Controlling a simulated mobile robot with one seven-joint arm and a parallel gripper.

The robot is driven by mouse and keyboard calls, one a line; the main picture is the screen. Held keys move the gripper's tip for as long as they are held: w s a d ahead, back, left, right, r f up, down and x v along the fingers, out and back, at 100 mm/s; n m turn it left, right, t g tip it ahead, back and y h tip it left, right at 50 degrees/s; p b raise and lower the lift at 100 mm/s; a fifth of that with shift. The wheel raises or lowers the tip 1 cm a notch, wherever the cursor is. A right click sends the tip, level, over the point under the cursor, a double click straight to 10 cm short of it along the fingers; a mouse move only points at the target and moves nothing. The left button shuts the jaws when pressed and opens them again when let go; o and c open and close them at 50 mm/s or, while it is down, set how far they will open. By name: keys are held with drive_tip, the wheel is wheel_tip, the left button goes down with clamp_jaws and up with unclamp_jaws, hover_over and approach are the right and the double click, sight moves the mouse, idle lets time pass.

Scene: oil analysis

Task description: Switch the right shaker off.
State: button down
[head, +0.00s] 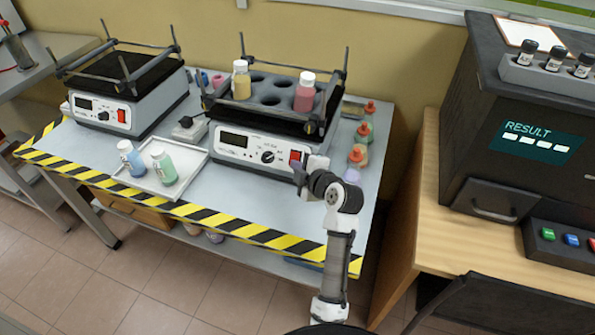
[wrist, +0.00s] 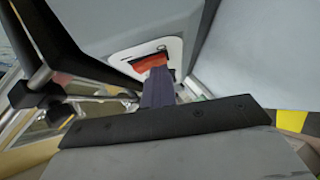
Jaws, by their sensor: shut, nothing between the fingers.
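The right shaker (head: 250,145) stands on the grey bench, with a dark display, a knob and a red switch (head: 295,156) at the right end of its front panel. A yellow bottle (head: 241,80) and a red bottle (head: 305,92) sit in its rack. My gripper (head: 304,174) is shut and empty, close in front of the panel by the switch. In the wrist view the shut fingers (wrist: 158,88) point at the red switch (wrist: 150,62) and cover its lower part. I cannot tell whether they touch it, or the switch's position.
The left shaker (head: 125,98) stands at the back left. A white tray (head: 155,180) with a blue and a green bottle lies at the front. Several small red-capped bottles (head: 362,133) stand right of the right shaker. A wooden desk (head: 425,210) with a black analyser (head: 520,130) is further right.

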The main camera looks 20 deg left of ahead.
drive_tip(key=shift+r, duration=0.15)
drive_tip(key=shift+r+p, duration=0.4)
drive_tip(key=shift+r, duration=0.25)
